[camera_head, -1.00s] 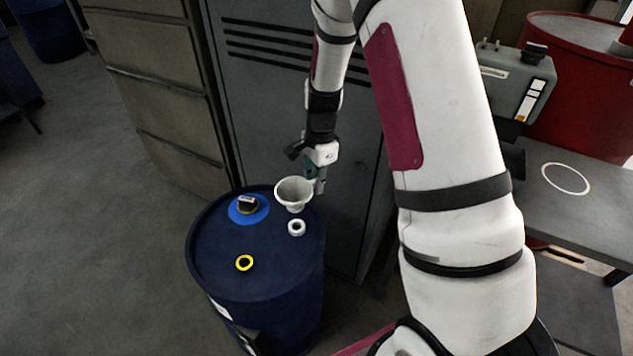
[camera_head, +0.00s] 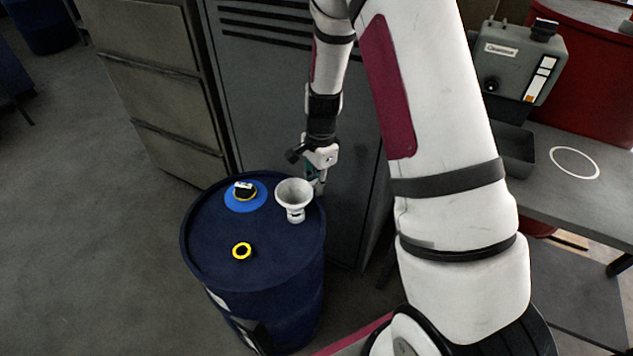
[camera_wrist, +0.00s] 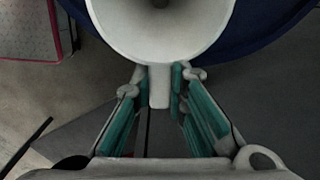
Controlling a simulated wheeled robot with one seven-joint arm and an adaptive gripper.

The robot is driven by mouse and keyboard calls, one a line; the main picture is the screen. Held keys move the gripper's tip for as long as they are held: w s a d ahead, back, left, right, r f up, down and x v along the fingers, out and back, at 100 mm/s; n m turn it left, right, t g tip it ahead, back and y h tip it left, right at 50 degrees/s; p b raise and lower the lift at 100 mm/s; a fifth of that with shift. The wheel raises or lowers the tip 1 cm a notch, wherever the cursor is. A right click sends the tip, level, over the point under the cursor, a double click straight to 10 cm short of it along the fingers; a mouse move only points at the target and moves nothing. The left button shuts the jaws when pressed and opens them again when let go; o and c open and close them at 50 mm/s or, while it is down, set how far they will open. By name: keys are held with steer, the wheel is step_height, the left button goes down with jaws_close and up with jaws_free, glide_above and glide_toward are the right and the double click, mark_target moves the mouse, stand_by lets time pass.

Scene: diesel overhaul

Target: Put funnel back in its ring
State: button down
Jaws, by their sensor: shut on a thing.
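My gripper (camera_head: 317,181) is shut on the narrow tab of the white funnel (camera_head: 294,190). In the wrist view the funnel (camera_wrist: 160,30) has its wide mouth at the top, and its tab (camera_wrist: 159,88) lies between my fingertips (camera_wrist: 160,76). In the head view the funnel is upright over the blue drum, mouth up. Its lower end overlaps a small white ring (camera_head: 297,216) on the drum top; I cannot tell whether it is in that ring or above it. A larger thin white ring (camera_head: 598,170) lies flat and empty on the grey bench at right.
The blue drum (camera_head: 215,235) carries a yellow ring (camera_head: 242,251) and a black cap (camera_head: 244,190) on a blue disc. A grey locker (camera_head: 265,100) stands close behind. A grey machine (camera_head: 520,60) stands on the bench (camera_head: 545,195), with a red drum (camera_head: 600,95) beyond.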

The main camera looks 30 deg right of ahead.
stand_by(0.4)
steer(key=shift+f+b, duration=0.75)
steer(key=shift+f, duration=0.45)
steer(key=c, duration=1.5)
jaws_free()
steer(key=shift+r, duration=0.1)
steer(key=r, duration=1.2)
steer(key=shift+d, duration=0.4)
